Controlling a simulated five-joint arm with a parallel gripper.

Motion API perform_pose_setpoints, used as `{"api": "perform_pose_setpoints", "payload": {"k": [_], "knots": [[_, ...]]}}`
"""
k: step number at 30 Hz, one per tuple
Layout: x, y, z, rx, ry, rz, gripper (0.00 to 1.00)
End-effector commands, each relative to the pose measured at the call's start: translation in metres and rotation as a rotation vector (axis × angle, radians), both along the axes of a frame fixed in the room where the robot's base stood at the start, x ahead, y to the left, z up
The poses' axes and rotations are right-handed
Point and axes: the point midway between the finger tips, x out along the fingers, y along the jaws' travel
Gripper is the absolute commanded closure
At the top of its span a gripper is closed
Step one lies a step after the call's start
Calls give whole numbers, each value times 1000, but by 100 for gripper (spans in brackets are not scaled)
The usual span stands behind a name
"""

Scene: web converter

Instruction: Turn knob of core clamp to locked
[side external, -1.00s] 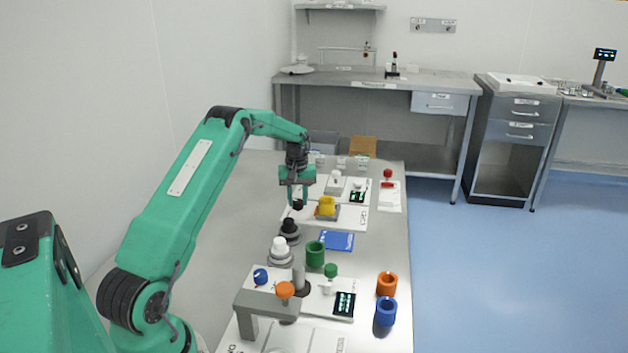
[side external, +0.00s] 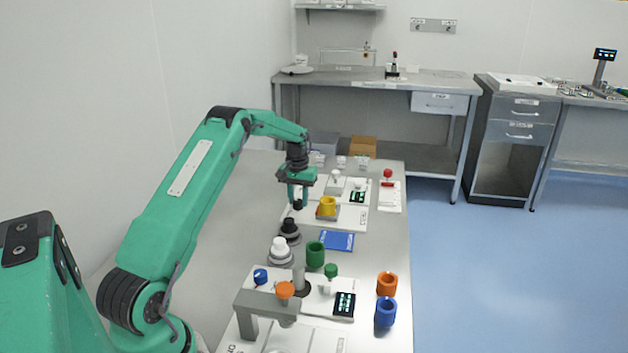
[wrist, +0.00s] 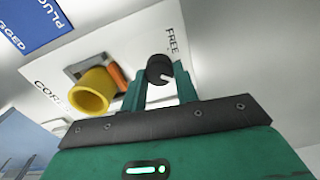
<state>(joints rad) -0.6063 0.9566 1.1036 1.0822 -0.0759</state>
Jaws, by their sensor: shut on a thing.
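The core clamp's black knob (wrist: 159,66) with a white pointer line stands on a white panel (wrist: 120,35) in the wrist view. The panel has the word FREE near the knob and CORE, partly hidden, by a yellow ring (wrist: 90,92). My gripper (wrist: 162,78) has its two green fingers on either side of the knob and is shut on it. In the side view my gripper (side external: 297,204) points down at the panel's left end, left of the yellow ring (side external: 327,206). The knob is mostly hidden there by the fingers.
A blue card (side external: 337,240), black spool (side external: 289,229), white spool (side external: 280,248) and green ring (side external: 315,254) stand nearer the camera. A red-topped knob (side external: 387,174) is to the right. The table left of the panel is clear.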

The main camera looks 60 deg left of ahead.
Motion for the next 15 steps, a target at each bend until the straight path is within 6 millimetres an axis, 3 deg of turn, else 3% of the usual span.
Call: {"api": "perform_pose_setpoints", "payload": {"k": [3, 4, 6, 15], "knots": [[0, 0, 2, 1, -1, -1, 93], [0, 0, 2, 1, -1, -1, 64], [0, 0, 2, 1, -1, -1, 51], [0, 0, 1, 1, -1, 0, 48]]}}
